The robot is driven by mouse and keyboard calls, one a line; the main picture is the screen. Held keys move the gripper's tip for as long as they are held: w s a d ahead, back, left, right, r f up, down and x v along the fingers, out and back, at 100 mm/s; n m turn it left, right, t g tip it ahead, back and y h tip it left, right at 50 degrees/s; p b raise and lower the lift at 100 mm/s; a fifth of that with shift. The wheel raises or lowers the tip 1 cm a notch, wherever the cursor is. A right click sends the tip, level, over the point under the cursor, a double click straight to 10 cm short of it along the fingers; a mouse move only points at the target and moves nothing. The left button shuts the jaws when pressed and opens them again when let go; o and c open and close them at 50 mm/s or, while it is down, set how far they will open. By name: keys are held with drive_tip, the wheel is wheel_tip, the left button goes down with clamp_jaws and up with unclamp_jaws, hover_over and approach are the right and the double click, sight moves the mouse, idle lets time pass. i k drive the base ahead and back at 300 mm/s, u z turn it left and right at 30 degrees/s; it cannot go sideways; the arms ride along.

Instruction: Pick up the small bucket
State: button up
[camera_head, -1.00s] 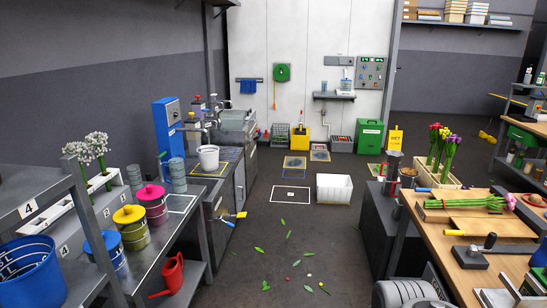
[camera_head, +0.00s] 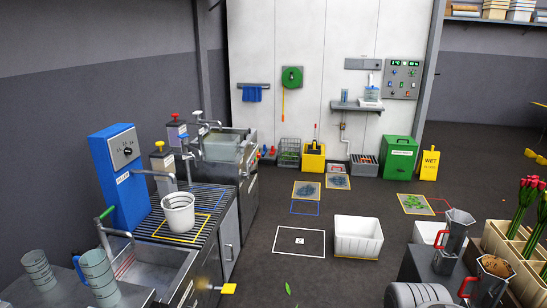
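A small white bucket (camera_head: 179,212) stands upright on the slatted drain rack (camera_head: 205,195) of the left counter. It sits inside a yellow-outlined rectangle, near the spout of a tall blue dispenser (camera_head: 120,170). Its inside looks empty from here, but I cannot see its bottom. My gripper is not in view, so I cannot see whether it is open or shut. A rounded grey part at the bottom right edge appears to be mine.
A metal sink (camera_head: 150,268) lies in front of the rack, with grey measuring jugs (camera_head: 98,275) beside it. A white crate (camera_head: 357,238) stands on the floor. The floor between is mostly clear.

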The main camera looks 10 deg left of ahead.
sight(178, 207)
drive_tip(key=i, duration=2.65)
drive_tip(key=u, duration=3.1)
drive_tip(key=i, duration=1)
